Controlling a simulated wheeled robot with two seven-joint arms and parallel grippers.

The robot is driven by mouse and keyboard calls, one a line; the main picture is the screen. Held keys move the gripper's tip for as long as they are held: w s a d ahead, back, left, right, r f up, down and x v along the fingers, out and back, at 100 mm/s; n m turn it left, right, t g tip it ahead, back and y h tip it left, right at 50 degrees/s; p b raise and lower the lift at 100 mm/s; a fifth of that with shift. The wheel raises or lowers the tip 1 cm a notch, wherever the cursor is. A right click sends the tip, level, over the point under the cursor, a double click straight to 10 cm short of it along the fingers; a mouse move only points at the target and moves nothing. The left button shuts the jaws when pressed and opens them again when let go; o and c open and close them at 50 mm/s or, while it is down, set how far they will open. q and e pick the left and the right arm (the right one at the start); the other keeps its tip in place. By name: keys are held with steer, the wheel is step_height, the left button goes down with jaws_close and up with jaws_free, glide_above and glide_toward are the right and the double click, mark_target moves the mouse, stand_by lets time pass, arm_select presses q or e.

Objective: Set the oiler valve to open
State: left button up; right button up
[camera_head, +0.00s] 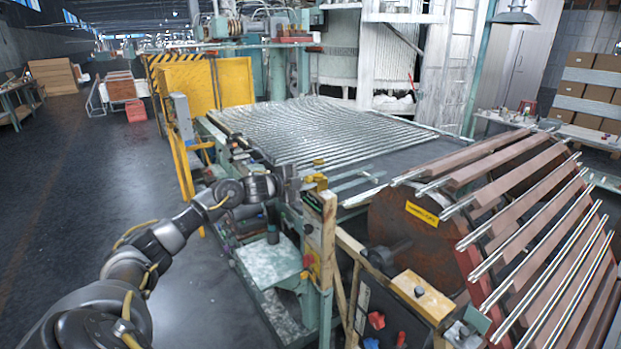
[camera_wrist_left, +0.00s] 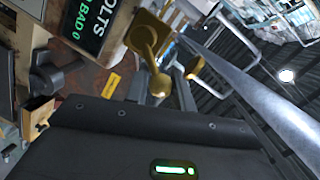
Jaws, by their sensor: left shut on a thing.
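The oiler valve (camera_head: 317,180) is a small brass-yellow fitting on top of a wooden-faced post at the machine's near corner. In the left wrist view the brass valve (camera_wrist_left: 150,38) shows large, with a lever arm and rounded ends. My left gripper (camera_head: 290,187) is at the valve's left side, and its fingers also show in the left wrist view (camera_wrist_left: 177,84). It is shut on the valve's handle; the exact contact is partly hidden, and I cannot tell the handle's setting. My right gripper is not in view.
A dark display with green lettering (camera_wrist_left: 88,22) is close beside the valve in the wrist view. The machine bed (camera_head: 300,135) with glass tubes lies behind. A large drum with slats (camera_head: 520,220) stands at the right. Open floor (camera_head: 75,190) lies left.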

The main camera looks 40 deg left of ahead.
arm_select(q)
steer(key=shift+w+a+r+n+p, duration=0.2)
steer(key=shift+a+r+n+p, duration=0.4)
steer(key=shift+n, duration=0.5)
steer(key=shift+w+a+n+h, duration=0.1)
steer(key=shift+a+n+h, duration=0.3)
steer(key=shift+n, duration=0.4)
steer(key=shift+g+p, duration=0.3)
steer(key=o, duration=1)
steer(key=shift+f, duration=0.25)
steer(key=shift+c, duration=0.2)
